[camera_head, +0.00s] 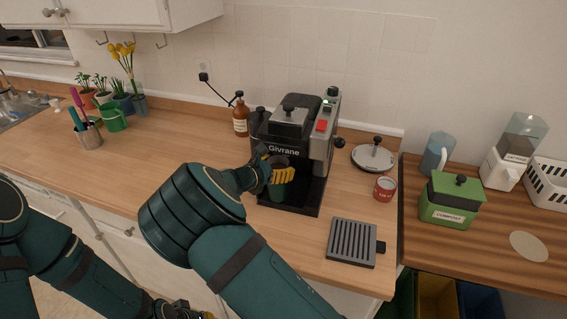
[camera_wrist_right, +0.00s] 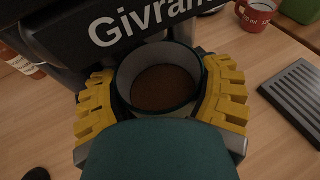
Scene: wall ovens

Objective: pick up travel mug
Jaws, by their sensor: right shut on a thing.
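The travel mug (camera_head: 278,190) stands upright at the front of the black coffee machine (camera_head: 288,150) marked "Givrane". In the right wrist view the mug (camera_wrist_right: 165,88) shows its dark rim, pale inner wall and brown contents. My right gripper (camera_head: 280,176) is shut on it, with yellow padded fingers on both sides. In the right wrist view my right gripper (camera_wrist_right: 163,105) covers the mug's sides. Whether its base touches the machine's tray is hard to tell. My left gripper (camera_head: 190,312) is low at the bottom edge of the head view, and its fingers are mostly hidden.
A red mug (camera_head: 385,188) and a grey slotted tray (camera_head: 352,243) lie right of the machine. An amber bottle (camera_head: 240,118) stands to its left. A green compost bin (camera_head: 450,201) is on the right counter. The counter's left middle is clear.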

